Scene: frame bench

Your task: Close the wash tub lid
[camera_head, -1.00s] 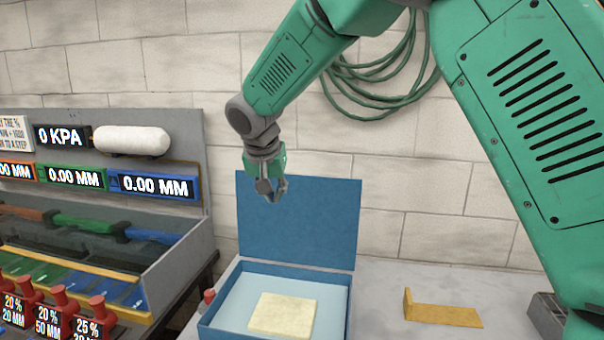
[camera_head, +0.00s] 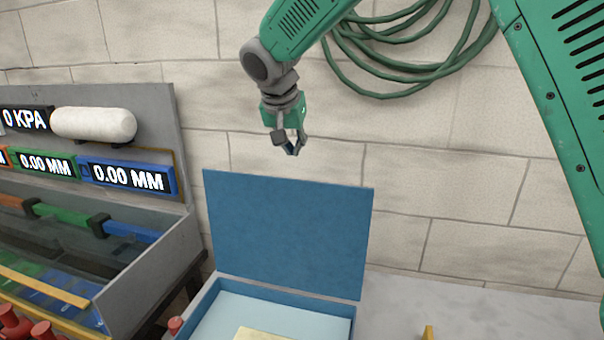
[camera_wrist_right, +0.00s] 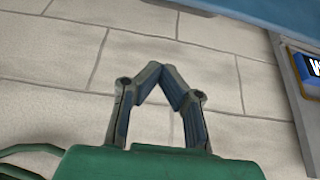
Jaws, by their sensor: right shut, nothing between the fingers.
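The wash tub (camera_head: 213,300) is a blue box with a pale blue inside, on the bench at the bottom of the head view. Its flat blue lid (camera_head: 288,232) stands open, upright at the tub's back edge. A pale yellow block (camera_head: 262,334) is in the tub, cut off by the frame. My right gripper (camera_head: 291,151) is above the lid's top edge, apart from it in the picture. In the right wrist view its fingers (camera_wrist_right: 168,80) meet at the tips, shut and empty. A blue surface, probably the lid, crosses the top of that view. My left gripper is not in view.
A grey rack (camera_head: 180,190) with readouts and a white cylinder (camera_head: 94,124) stands at the left. Red knobs (camera_head: 14,322) are at lower left. A yellow piece (camera_head: 428,332) is right of the tub. A green hose (camera_head: 400,75) hangs on the wall. The bench right of the tub is mostly clear.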

